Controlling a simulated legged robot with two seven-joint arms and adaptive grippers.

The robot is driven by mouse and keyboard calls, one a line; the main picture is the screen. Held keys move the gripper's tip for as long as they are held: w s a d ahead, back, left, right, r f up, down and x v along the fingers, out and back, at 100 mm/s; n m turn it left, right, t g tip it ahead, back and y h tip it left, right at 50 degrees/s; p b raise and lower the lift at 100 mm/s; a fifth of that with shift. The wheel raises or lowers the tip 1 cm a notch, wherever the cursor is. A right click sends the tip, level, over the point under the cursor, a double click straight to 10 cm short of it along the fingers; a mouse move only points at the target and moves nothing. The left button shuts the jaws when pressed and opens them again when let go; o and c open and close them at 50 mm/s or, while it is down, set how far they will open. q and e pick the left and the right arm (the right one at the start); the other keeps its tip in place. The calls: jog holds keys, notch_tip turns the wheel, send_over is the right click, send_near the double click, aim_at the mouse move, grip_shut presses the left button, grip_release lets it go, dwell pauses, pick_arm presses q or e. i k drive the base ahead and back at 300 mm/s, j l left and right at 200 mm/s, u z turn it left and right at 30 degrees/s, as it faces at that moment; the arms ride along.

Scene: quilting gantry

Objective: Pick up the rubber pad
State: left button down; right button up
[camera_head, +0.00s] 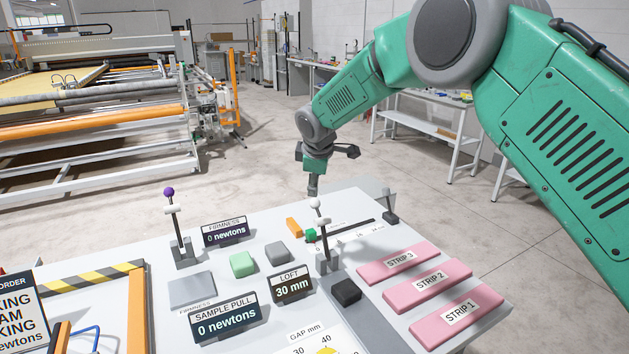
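No item is labelled as the rubber pad, and I cannot tell for certain which one it is. A small black block (346,291) lies on a dark plate in the middle of the table. A green block (242,263) and a grey block (277,253) lie side by side to its left, beyond the loft display. My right arm reaches in from the right, and its gripper (315,180) hangs near the table's far edge, apart from these blocks. Its fingers are small and partly hidden, so their opening is unclear. My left gripper is out of view.
The pale table (405,235) holds pink strips (457,317) at right, firmness (225,231), loft (291,284) and sample pull (224,318) displays, a purple-knobbed lever (175,225) and a white-knobbed lever (321,235). A striped frame (98,276) stands at left.

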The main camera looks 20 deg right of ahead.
aim_at(346, 292)
jog(key=k+j, duration=0.25)
jog(key=k, duration=0.25)
jog(key=k+j, duration=0.2)
jog(key=k, duration=0.25)
